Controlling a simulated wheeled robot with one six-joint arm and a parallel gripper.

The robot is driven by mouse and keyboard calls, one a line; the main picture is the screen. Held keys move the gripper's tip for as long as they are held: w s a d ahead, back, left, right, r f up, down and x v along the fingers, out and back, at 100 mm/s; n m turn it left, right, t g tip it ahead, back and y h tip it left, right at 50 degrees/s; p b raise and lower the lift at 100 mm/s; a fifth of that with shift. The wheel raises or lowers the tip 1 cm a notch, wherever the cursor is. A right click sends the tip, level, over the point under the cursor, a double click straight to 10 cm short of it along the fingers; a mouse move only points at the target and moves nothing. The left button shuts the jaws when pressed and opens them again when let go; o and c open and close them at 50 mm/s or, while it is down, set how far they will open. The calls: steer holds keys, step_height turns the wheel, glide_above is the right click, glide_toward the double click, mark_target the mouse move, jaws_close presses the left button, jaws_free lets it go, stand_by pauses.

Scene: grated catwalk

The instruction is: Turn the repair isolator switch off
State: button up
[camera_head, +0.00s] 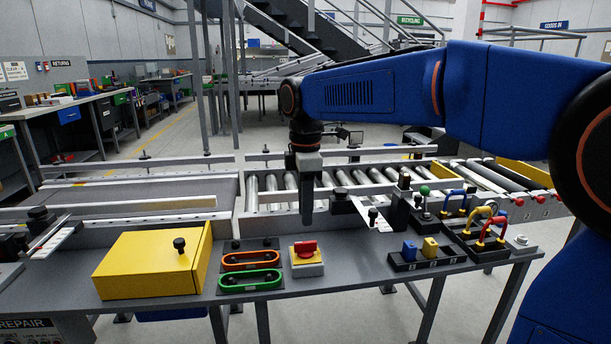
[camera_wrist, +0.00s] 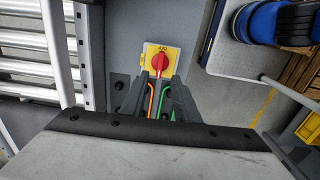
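The isolator switch is a red rotary knob (camera_head: 306,249) on a yellow box on the grey bench. In the wrist view the red knob (camera_wrist: 160,62) is just beyond the fingertips, its grip bar roughly along the picture's vertical. The yellow plate's lettering is upside down and too small to read surely. My gripper (camera_head: 307,222) points down above and slightly behind the switch in the head view, apart from it. In the wrist view my gripper (camera_wrist: 162,82) shows two dark fingers with a gap between them, holding nothing.
Orange (camera_head: 250,260) and green (camera_head: 250,281) handles lie left of the switch, beside a yellow box (camera_head: 152,265). To the right stand blue and yellow blocks in a black holder (camera_head: 426,257) and several coloured padlocks (camera_head: 480,218). A roller conveyor (camera_head: 270,192) runs behind.

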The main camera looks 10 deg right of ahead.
step_height(320, 180, up, 9)
stand_by(0.3)
steer(key=shift+f, duration=0.1)
steer(key=s+d+f+m+t, duration=0.2)
steer(key=s+d+f+m, duration=0.65)
steer(key=s+d, duration=0.35)
steer(key=s+d+f+m+t, duration=0.1)
steer(key=s+d+f+m, duration=0.2)
steer(key=s+f+m, duration=0.2)
steer(key=s+d+f+m+t, duration=0.1)
steer(key=s+d+f+m, duration=0.2)
steer(key=s+f, duration=0.5)
steer(key=shift+d+f+m+t, duration=0.3)
steer(key=shift+m+t, duration=0.1)
steer(key=shift+m, duration=0.45)
steer(key=shift+a, duration=0.2)
